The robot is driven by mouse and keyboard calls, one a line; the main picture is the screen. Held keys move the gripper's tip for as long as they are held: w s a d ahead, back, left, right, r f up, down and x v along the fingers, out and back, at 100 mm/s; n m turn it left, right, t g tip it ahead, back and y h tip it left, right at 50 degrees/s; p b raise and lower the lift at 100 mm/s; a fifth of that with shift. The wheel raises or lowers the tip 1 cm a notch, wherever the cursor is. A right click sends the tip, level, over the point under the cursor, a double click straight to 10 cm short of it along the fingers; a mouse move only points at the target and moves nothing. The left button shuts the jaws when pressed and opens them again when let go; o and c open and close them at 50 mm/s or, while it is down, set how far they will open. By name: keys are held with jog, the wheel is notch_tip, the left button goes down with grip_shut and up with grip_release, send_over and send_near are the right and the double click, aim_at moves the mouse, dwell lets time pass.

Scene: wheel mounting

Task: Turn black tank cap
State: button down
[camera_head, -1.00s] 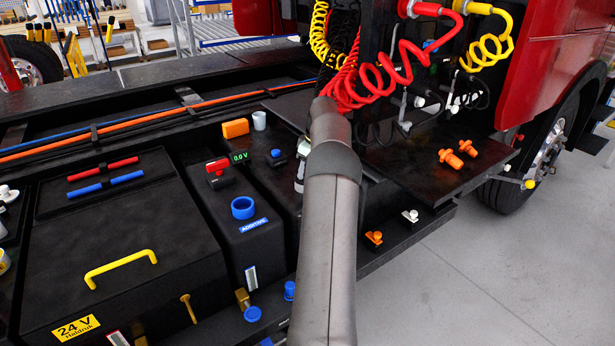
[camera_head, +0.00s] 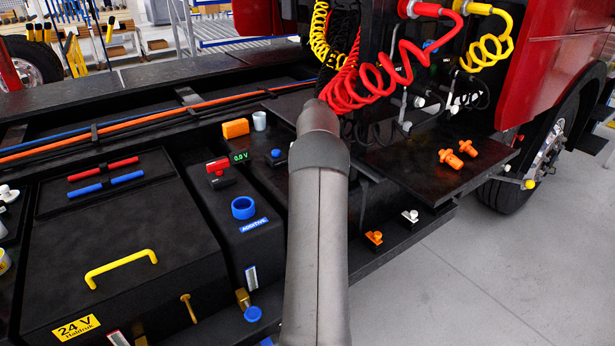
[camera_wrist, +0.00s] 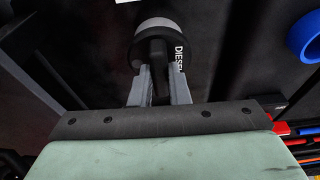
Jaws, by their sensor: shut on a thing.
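The black tank cap (camera_wrist: 152,47) shows at the top middle of the wrist view, with a raised grip bar and white lettering beside it that reads like DIESEL. A pale grey ring (camera_wrist: 165,23) shows at its far side. My gripper (camera_wrist: 160,74) has its two grey fingers on either side of the cap's bar and is shut on it. In the head view my own arm hides the gripper and the black cap.
A blue ring-shaped cap (camera_head: 243,208) sits on the ADDITIVE tank to the left; it also shows in the wrist view (camera_wrist: 306,40). A red switch (camera_head: 218,167) and an orange block (camera_head: 236,128) stand behind it. Coiled red hoses (camera_head: 375,75) hang beyond my arm.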

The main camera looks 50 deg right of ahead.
jog(key=m, duration=0.3)
jog(key=shift+a+f+h, duration=0.1)
jog(key=shift+h, duration=0.2)
jog(key=c, duration=1.3)
grip_release()
jog(key=shift+m, duration=0.5)
jog(key=b+v, duration=0.1)
jog(key=v, duration=1.6)
jog(key=shift+w+r+b, duration=0.2)
jog(key=shift+r+b, duration=0.1)
jog(key=shift+b, duration=0.05)
jog(key=shift+a, duration=0.15)
